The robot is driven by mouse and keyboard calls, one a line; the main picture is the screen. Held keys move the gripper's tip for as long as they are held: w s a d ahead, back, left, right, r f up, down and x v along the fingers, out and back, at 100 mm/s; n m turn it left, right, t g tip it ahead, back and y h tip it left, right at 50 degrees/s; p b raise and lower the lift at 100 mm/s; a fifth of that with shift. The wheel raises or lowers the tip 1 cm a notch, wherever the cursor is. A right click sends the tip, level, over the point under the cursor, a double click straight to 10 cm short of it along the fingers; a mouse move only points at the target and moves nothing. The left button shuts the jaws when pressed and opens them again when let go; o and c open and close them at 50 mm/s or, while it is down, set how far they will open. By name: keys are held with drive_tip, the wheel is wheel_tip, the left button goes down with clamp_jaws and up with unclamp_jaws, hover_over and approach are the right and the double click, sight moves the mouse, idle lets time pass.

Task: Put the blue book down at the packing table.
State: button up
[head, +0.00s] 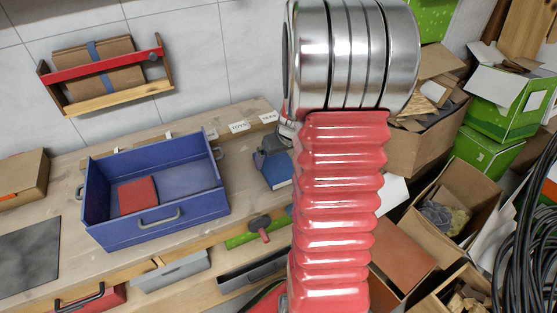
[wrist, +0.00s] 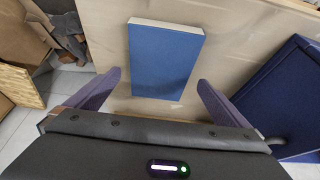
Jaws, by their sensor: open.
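The blue book (wrist: 166,58) lies flat on the wooden packing table (wrist: 235,42), with its pale page edge at the far end in the wrist view. In the head view, part of the book (head: 279,172) shows near the table's right end, just below my gripper (head: 268,158). In the wrist view my gripper (wrist: 158,77) is open, its two purple fingers spread on either side of the book's near end. I see gaps between the book and both fingers. My red arm hides the table's right edge in the head view.
A blue toolbox-like tray (head: 155,232) with a red book (head: 138,195) inside stands left of the blue book. Cardboard boxes (head: 455,210) crowd the floor to the right. A wall rack (head: 104,75) hangs above. Bare tabletop lies between tray and book.

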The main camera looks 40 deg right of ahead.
drive_tip(key=d+v, duration=0.1)
drive_tip(key=v, duration=0.7)
drive_tip(key=shift+s+a+r, duration=0.15)
drive_tip(key=shift+a+r, duration=0.1)
drive_tip(key=shift+a, duration=0.3)
drive_tip(key=s+a+r+n, duration=0.1)
drive_tip(key=a+r, duration=0.3)
drive_tip(key=a, duration=0.4)
drive_tip(key=s+a+r+n+t, duration=0.1)
drive_tip(key=s+a+r, duration=0.15)
drive_tip(key=a, duration=0.45)
drive_tip(key=s+a+r, duration=0.1)
drive_tip(key=a+r, duration=0.3)
drive_tip(key=a, duration=0.4)
drive_tip(key=s+a+r+n+y, duration=0.1)
drive_tip(key=s+a+r, duration=0.1)
drive_tip(key=s+a, duration=0.4)
drive_tip(key=shift+s+a, duration=0.4)
drive_tip(key=shift+a, duration=0.05)
